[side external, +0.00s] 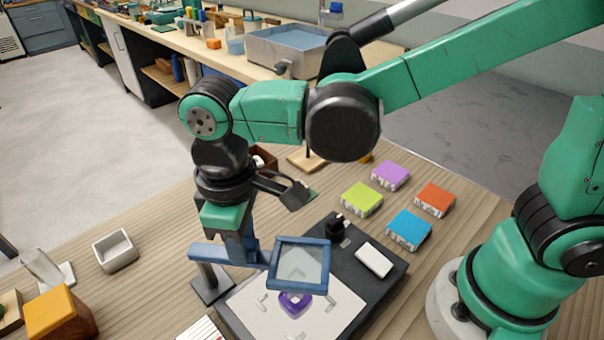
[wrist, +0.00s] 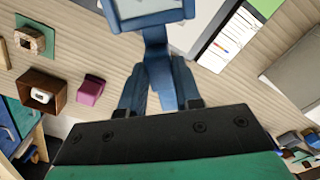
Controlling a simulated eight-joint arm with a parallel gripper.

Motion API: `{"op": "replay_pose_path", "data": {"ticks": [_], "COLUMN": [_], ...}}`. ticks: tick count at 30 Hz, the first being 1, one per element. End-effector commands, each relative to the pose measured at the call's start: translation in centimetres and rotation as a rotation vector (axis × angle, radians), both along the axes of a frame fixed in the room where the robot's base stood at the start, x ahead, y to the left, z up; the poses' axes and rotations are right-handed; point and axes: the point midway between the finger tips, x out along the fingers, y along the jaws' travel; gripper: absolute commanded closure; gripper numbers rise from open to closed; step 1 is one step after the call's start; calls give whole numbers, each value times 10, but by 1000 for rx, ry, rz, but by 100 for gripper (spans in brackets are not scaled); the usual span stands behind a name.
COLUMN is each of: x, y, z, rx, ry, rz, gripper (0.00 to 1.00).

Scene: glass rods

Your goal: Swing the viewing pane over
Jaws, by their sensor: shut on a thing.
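The viewing pane (side external: 300,262) is a clear square in a blue frame on a blue arm (side external: 207,252), which sits on a dark post (side external: 208,284) at the left. The pane stands above the white sheet (side external: 330,313) on a black board, tilted toward the camera. My gripper (side external: 237,247) is shut on the blue arm, left of the pane. In the wrist view, my gripper's fingers (wrist: 160,98) close on the blue stem (wrist: 157,62) below the pane's frame (wrist: 150,20). A purple ring-like piece (side external: 293,303) lies on the sheet, just below the pane in the picture.
The board (side external: 395,275) carries a black knob (side external: 337,226) and a white block (side external: 373,260). Purple, green, orange and blue blocks (side external: 409,229) stand behind to the right. A white dish (side external: 115,250) and an orange-topped block (side external: 60,313) stand left.

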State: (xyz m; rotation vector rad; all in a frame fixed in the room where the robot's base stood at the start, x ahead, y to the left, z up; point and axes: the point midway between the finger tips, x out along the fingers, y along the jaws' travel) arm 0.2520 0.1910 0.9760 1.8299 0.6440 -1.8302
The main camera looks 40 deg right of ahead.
Motion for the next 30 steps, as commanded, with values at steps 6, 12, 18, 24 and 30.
{"op": "replay_pose_path", "data": {"ticks": [6, 12, 18, 24, 30], "x": [-4, -6, -6, -6, -6], "y": [6, 8, 9, 9, 9], "z": [0, 0, 0, 0, 0], "rx": [1, 1, 1, 1, 1], "ry": [1, 1, 1, 1, 0], "rz": [-106, -157, -172, -172, -171], "gripper": [100, 100, 100, 100, 43]}}
